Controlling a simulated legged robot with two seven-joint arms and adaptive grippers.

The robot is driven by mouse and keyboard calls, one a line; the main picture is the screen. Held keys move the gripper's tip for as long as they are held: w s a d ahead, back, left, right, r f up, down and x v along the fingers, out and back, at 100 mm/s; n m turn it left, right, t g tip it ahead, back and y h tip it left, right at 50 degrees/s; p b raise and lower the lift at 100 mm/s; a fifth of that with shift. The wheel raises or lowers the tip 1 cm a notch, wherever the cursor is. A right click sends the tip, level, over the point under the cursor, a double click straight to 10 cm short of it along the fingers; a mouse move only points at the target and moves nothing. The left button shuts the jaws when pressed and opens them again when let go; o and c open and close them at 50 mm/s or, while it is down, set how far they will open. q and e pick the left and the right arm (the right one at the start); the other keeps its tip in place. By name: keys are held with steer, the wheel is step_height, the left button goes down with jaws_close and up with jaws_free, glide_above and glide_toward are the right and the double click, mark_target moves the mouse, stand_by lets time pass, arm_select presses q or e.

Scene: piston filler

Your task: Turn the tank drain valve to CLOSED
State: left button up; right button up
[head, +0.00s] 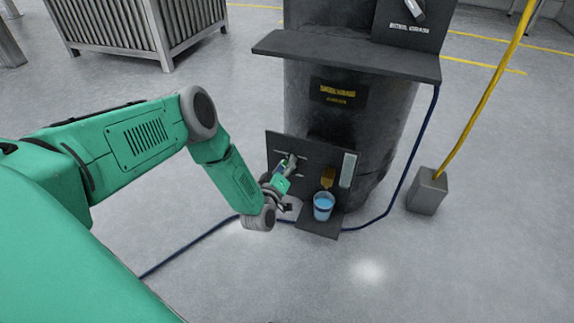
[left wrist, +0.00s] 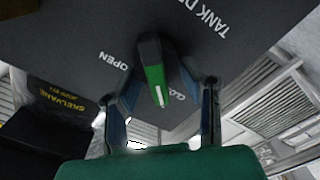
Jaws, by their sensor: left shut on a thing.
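The tank drain valve has a dark handle with a green face and a white stripe, and it sits on a dark panel (head: 300,150) low on the tank. In the left wrist view the valve handle (left wrist: 154,75) is between the fingers of my left gripper (left wrist: 160,90), which is shut on it. The "OPEN" label (left wrist: 113,62) shows left of the handle. The "CLOSED" label (left wrist: 178,94) is partly hidden beside the handle's striped end. In the head view my left gripper (head: 284,184) is at the panel's left part and hides much of the handle. My right gripper is out of view.
A cup of blue liquid (head: 323,205) stands on a small shelf right of my left gripper. The dark tank (head: 345,120) has a wide ledge (head: 345,55) above. A blue hose (head: 410,165) and a grey block with a yellow pole (head: 428,192) are at right.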

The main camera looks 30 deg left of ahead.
arm_select(q)
steer(key=shift+s+a+f, duration=0.1)
steer(key=shift+a, duration=0.1)
steer(key=o, duration=1.1)
steer(key=v, duration=1.2)
steer(key=shift+d, duration=0.15)
